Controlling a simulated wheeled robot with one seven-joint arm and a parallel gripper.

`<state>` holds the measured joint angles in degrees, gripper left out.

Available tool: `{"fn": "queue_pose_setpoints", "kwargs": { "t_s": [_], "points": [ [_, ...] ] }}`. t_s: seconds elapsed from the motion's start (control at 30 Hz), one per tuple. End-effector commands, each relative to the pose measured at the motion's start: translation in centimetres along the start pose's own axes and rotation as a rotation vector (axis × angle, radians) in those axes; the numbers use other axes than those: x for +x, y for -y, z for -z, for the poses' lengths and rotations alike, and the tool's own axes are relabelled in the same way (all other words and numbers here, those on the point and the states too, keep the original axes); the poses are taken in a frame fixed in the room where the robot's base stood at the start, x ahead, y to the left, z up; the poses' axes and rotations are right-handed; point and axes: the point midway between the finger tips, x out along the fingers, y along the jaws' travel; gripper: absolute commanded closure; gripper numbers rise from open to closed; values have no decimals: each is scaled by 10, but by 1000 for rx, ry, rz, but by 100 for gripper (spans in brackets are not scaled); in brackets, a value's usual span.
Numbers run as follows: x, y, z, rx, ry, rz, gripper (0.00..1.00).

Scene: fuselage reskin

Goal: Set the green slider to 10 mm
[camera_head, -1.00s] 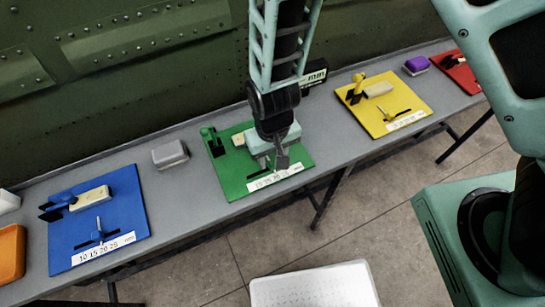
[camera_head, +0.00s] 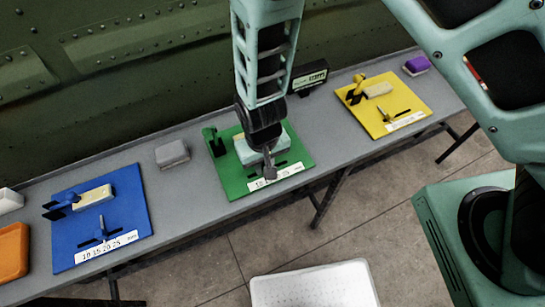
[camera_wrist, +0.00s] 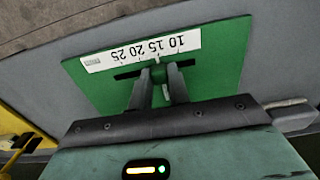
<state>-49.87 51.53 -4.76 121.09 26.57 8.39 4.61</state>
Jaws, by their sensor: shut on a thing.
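The green board (camera_head: 235,188) lies on the grey bench, with a white scale strip (camera_head: 288,176) marked 10 to 25 along its front edge. The strip shows upside down in the wrist view (camera_wrist: 100,62), with 10 at its right end. My gripper (camera_head: 268,167) is at the slot near the strip. In the wrist view, its two fingers (camera_wrist: 160,84) are shut around the green slider (camera_wrist: 157,71), which is mostly hidden between them. The slider appears near the 15 mark, but its exact setting cannot be read. The head view hides it behind my gripper.
A dark readout box (camera_head: 310,76) stands behind the green board; its value is unreadable. A blue board (camera_head: 75,240) is to the left and a yellow board (camera_head: 410,100) to the right. A grey block (camera_head: 172,154) lies between blue and green. A green upright clamp (camera_head: 210,140) stands on the green board.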

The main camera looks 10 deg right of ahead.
Motion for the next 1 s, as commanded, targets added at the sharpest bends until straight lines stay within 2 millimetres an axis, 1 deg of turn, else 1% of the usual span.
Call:
{"fn": "queue_pose_setpoints", "kwargs": {
  "t_s": [0.03,0.13,0.23,0.47,0.5,0.57,0.6,0.87,1.0],
  "points": [
    [-2,11,0,-7,-3,0,100],
    [-2,25,0,-5,-2,1,100],
    [-1,31,0,-2,-2,1,100],
    [-1,33,0,-2,-3,4,100],
    [-1,33,0,-2,-3,5,79],
    [-1,34,1,-2,-4,5,63],
    [-1,33,1,-2,-4,4,60],
    [-1,31,0,-2,-2,2,60],
    [-9,32,0,-3,-3,1,60]
  ]
}}
